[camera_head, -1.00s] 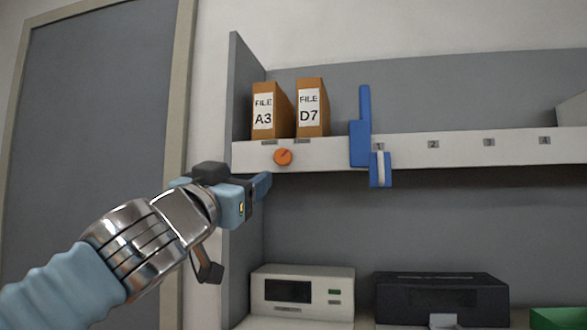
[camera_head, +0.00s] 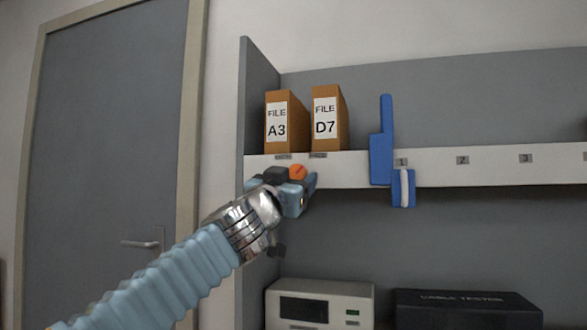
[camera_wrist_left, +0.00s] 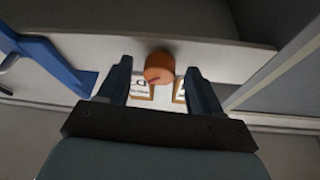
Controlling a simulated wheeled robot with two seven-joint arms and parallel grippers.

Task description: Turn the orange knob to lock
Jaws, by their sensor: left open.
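The round orange knob (camera_head: 298,172) sits on the white front edge of the shelf, below the two file boxes. In the left wrist view the orange knob (camera_wrist_left: 159,68) lies between the fingertips, with a dark red mark on its face. My left gripper (camera_head: 303,183) is open at the knob and hides its lower part in the head view. In the left wrist view my left gripper (camera_wrist_left: 160,85) has one finger on each side of the knob, with a small gap visible on both sides. My right gripper is not in view.
File boxes A3 (camera_head: 287,125) and D7 (camera_head: 329,119) stand above the knob. A blue clamp-like object (camera_head: 382,150) hangs on the shelf edge to the right. A white device (camera_head: 320,302) and a black cable tester (camera_head: 465,308) stand below. The grey side panel (camera_head: 257,90) is close on the left.

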